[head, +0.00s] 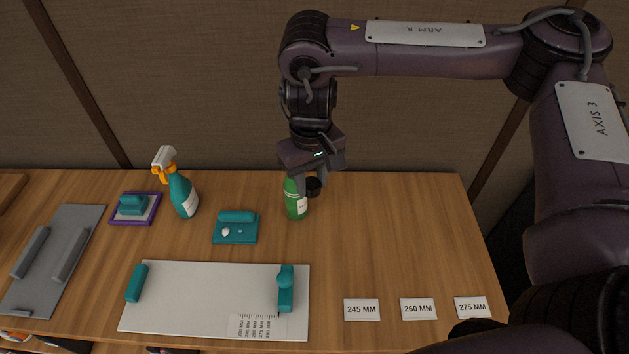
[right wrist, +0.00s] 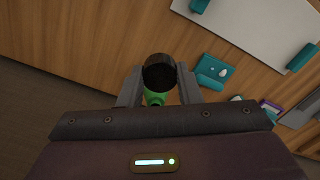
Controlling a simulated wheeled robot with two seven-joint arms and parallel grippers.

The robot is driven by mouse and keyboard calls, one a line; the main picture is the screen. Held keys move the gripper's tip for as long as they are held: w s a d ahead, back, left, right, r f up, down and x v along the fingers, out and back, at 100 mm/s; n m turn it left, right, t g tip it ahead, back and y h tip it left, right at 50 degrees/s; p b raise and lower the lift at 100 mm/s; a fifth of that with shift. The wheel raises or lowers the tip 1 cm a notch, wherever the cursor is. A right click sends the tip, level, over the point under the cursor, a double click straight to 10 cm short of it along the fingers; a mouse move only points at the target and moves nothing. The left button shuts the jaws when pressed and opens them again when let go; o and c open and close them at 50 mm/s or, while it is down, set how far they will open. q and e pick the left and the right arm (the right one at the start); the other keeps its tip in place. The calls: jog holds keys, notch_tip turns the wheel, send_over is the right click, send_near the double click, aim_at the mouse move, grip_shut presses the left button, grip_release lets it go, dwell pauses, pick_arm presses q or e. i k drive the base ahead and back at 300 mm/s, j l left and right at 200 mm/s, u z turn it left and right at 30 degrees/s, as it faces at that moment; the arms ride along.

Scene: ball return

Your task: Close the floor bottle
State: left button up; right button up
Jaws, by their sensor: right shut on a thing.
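The green floor bottle (head: 296,205) stands upright on the wooden table, with a white label low on it. Its top is hidden behind my right gripper in the head view. My right gripper (head: 312,184) points down in front of the bottle, shut on a black cap (head: 314,188). The cap shows just right of the bottle's upper part, above the table. In the right wrist view the cap (right wrist: 158,72) sits between the two fingers, with a bit of the green bottle (right wrist: 154,98) showing past it. I cannot tell whether cap and bottle touch. My left gripper is not in view.
A teal spray bottle (head: 182,196), a teal block on a purple-edged pad (head: 150,216) and a teal tray (head: 235,237) stand left of the bottle. A white board (head: 205,296) lies in front. Number cards (head: 418,309) lie front right. The table right of the bottle is clear.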

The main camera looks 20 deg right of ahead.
aim_at(296, 206)
jog(key=z, duration=1.25)
jog(key=k+j, duration=0.1)
jog(key=k, duration=0.15)
jog(key=k+j, duration=0.15)
jog(key=k, duration=0.15)
